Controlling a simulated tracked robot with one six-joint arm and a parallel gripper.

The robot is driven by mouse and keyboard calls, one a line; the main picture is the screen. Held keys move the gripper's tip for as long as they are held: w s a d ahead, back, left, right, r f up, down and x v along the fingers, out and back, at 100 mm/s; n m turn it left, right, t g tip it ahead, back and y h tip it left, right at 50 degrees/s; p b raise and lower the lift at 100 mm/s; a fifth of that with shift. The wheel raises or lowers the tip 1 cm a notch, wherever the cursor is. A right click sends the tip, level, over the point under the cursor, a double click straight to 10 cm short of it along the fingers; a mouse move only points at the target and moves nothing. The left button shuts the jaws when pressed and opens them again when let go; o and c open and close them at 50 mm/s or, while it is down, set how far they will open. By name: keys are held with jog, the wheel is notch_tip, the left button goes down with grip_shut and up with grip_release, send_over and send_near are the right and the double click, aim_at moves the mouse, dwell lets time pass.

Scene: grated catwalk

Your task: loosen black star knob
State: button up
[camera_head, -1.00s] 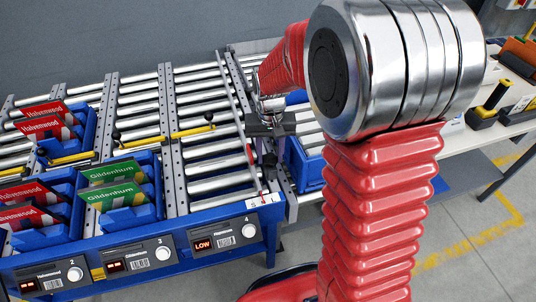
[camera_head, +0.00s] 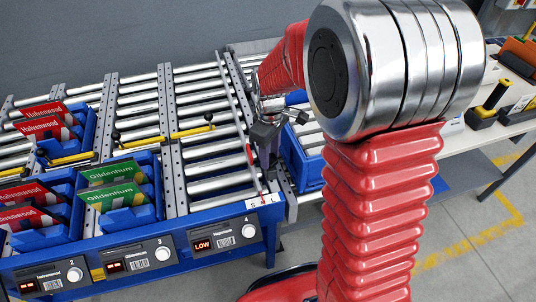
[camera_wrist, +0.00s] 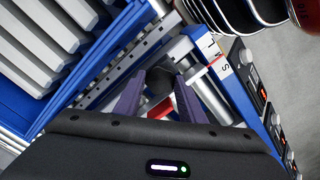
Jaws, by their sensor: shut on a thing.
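The black star knob (camera_wrist: 158,80) is a dark, rounded shape at the side rail of the rightmost roller lane. It shows between the fingertips of my gripper (camera_wrist: 160,84) in the wrist view. The two purple-grey fingers are shut on it from either side. In the head view my gripper (camera_head: 267,146) points down at the rail beside the lane, and its dark body hides the knob there. The knob's lobes are too dark to make out.
A red piece (camera_wrist: 160,106) lies close by the fingers. A blue bin (camera_head: 304,165) stands just right of my gripper. Roller lanes (camera_head: 210,160) lie left, with yellow-barred stops (camera_head: 192,132). A workbench (camera_head: 470,137) stands at the right.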

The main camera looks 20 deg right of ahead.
jog(key=n, duration=0.4)
jog(key=shift+w+r+n, duration=0.1)
jog(key=shift+w+n, duration=0.1)
jog(key=shift+n, duration=0.2)
jog(key=shift+a, duration=0.1)
jog(key=o, duration=1)
jog(key=shift+s, duration=0.15)
jog(key=shift+o, duration=0.2)
notch_tip(320, 180, up, 14)
jog(key=shift+f, duration=0.2)
